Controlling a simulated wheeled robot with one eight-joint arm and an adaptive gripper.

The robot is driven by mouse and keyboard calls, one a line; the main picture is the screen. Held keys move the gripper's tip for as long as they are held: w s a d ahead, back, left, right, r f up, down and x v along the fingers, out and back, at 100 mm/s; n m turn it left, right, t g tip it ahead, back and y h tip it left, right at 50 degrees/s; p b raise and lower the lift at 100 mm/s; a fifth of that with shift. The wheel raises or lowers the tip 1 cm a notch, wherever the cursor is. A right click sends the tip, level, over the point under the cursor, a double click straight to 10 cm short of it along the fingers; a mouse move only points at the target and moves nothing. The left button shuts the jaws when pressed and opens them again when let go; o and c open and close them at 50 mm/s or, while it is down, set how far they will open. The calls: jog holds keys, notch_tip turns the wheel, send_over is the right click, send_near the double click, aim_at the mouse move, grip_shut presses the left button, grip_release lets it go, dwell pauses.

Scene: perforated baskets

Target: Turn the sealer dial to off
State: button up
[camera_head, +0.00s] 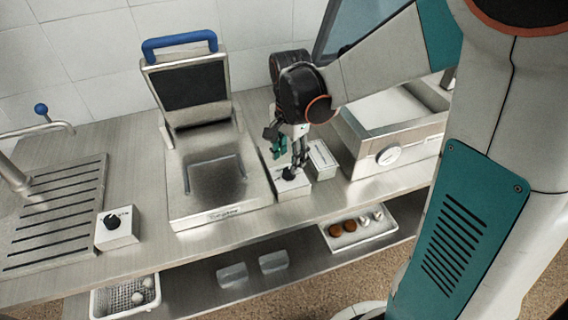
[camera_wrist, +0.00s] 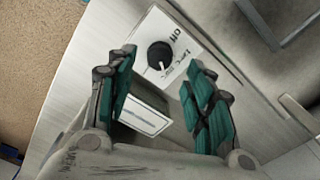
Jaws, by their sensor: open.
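A white control box (camera_head: 293,187) with a black round dial (camera_head: 289,173) stands on the counter, just right of the silver press (camera_head: 245,168) with a blue handle. In the wrist view the dial (camera_wrist: 160,55) carries a white pointer mark at its lower edge, turned away from the printed OFF at the upper right and toward smaller lettering that is hard to read. My gripper (camera_head: 292,152) is open and points down above this box. Its green fingers show either side of the dial in the wrist view, apart from it. I cannot tell which machine the dial serves.
A second dial box (camera_head: 117,228) stands left of the press. A steel appliance (camera_head: 390,157) with a round white gauge is at the right. A shelf below holds a tray (camera_head: 350,241) and a basket (camera_head: 124,298).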

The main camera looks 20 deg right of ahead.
aim_at(289, 170)
jog(key=shift+f+b, duration=0.75)
jog(key=shift+f, duration=2)
jog(key=shift+c, duration=0.6)
jog(key=c, duration=1)
